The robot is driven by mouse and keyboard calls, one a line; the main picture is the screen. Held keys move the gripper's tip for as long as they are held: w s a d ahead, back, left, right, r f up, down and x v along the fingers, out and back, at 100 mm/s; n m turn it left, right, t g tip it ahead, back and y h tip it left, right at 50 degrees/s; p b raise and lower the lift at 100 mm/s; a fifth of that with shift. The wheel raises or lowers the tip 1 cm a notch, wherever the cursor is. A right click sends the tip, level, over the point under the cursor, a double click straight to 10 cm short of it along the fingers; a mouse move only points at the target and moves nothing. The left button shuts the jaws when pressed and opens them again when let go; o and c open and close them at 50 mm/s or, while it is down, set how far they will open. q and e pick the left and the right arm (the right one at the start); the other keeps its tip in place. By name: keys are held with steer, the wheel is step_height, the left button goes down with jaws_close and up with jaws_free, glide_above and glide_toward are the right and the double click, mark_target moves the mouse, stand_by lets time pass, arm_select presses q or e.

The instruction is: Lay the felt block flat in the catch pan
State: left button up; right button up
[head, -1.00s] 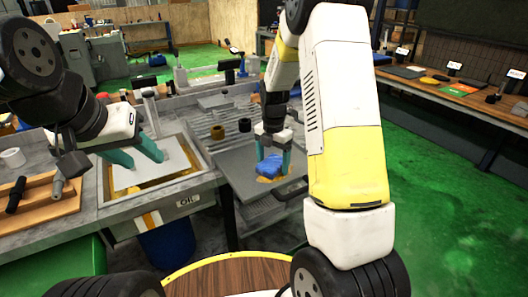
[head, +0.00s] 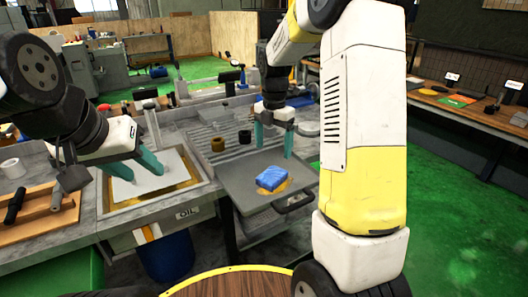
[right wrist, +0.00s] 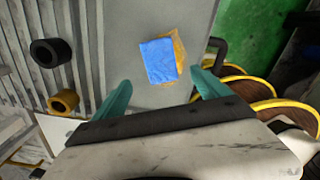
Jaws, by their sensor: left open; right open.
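The blue felt block (head: 271,178) lies flat in the grey catch pan (head: 238,184), on top of a yellow-brown patch. It also shows in the right wrist view (right wrist: 157,61), with the patch (right wrist: 180,52) peeking out along its right side. My right gripper (head: 274,154) is open and empty, raised above the far side of the pan and apart from the block. In the right wrist view its two teal fingers stand wide with nothing between them. My left gripper (head: 148,176) is open and empty over the white sheet (head: 155,168) at the left.
The pan's dark handle (head: 296,203) is at its near right. Two small rings, one dark (head: 244,137) and one brown (head: 217,144), stand on the ribbed surface behind the pan. A wooden board with tools (head: 40,208) lies at far left. The pan around the block is bare.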

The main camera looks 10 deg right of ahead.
steer(key=s+r+m+t+y, duration=0.1)
steer(key=s+r+m+t, duration=0.2)
steer(key=s+r+m, duration=0.7)
steer(key=s+a+r+m+t+y, duration=0.1)
steer(key=s+a+r+m+t, duration=0.1)
steer(key=s+m, duration=1.2)
steer(key=shift+s+m+t, duration=0.15)
steer(key=shift+m+t, duration=0.45)
steer(key=shift+m, duration=0.3)
